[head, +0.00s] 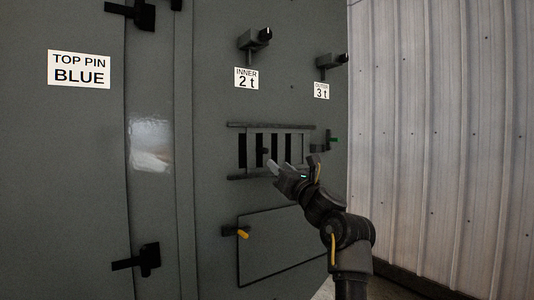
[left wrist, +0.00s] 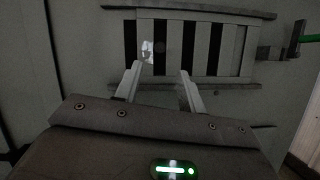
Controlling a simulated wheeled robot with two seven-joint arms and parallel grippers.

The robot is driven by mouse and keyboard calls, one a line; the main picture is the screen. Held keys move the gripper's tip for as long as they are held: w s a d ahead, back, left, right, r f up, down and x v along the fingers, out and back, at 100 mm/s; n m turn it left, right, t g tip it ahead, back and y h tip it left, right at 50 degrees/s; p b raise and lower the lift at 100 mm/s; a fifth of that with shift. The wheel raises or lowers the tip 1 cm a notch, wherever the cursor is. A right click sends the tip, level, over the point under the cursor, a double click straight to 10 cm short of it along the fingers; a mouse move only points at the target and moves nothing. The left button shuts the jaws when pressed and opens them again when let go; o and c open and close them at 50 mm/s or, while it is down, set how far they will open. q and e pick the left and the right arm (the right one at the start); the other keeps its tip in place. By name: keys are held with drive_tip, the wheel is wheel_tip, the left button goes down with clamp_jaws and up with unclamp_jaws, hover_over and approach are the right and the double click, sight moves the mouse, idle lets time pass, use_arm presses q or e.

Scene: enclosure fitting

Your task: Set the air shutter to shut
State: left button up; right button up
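The air shutter (head: 295,149) is a slatted grille between two dark rails on the grey enclosure wall. Dark slots show between its light slats, so it stands at least partly open. My right gripper is not in view.
A green-tipped lever (head: 332,140) sits right of the shutter. Below is a hatch panel (head: 285,252) with a yellow-tipped handle (head: 242,233). Two latches (head: 254,41) (head: 331,61) stick out above labels. A corrugated wall (head: 435,130) stands at right.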

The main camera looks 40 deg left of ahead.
sight(267, 152)
use_arm(q)
drive_tip(key=p+x, duration=0.4)
drive_tip(key=x, duration=0.4)
drive_tip(key=shift+w+a+r, duration=0.1)
drive_tip(key=shift+a+r, duration=0.15)
drive_tip(key=shift+a, duration=0.1)
drive_tip(key=shift+w+a+p, duration=0.15)
drive_tip(key=shift+a+p, duration=0.15)
drive_tip(key=shift+p, duration=0.1)
clamp_jaws()
